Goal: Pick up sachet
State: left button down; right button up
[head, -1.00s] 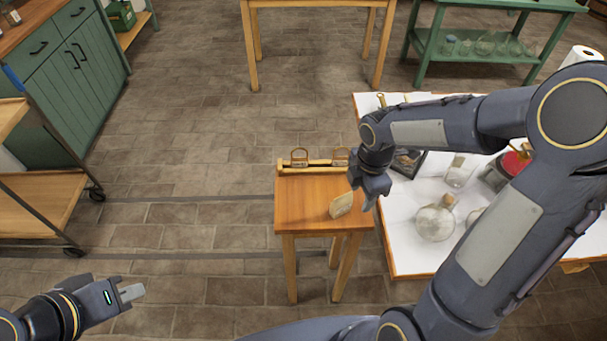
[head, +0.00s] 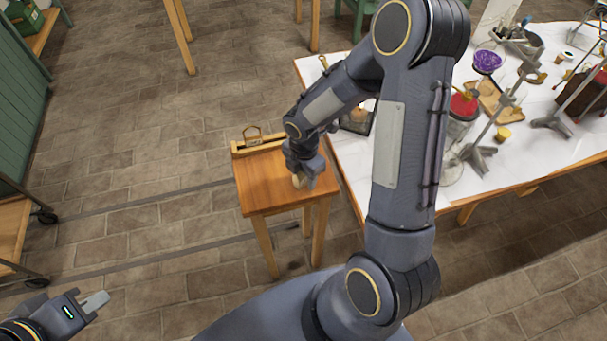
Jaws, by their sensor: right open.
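The sachet (head: 298,182) is a small beige packet at the front right of the small wooden table (head: 262,190). My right gripper (head: 306,181) points down right at the sachet and hides much of it. The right gripper is open; whether its fingers touch the sachet or stand around it cannot be made out. My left gripper (head: 97,301) is at the lower left, over the floor and far from the sachet. Its fingers overlap in the view, so their opening is unclear.
A wooden rack (head: 258,143) stands along the small table's back edge. A white-topped bench (head: 540,155) with glassware, stands and a red-topped jar (head: 463,108) is close on the right. A trolley (head: 12,225) stands at the left. The floor between is clear.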

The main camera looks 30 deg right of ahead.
grip_shut()
jog(key=shift+r, duration=0.1)
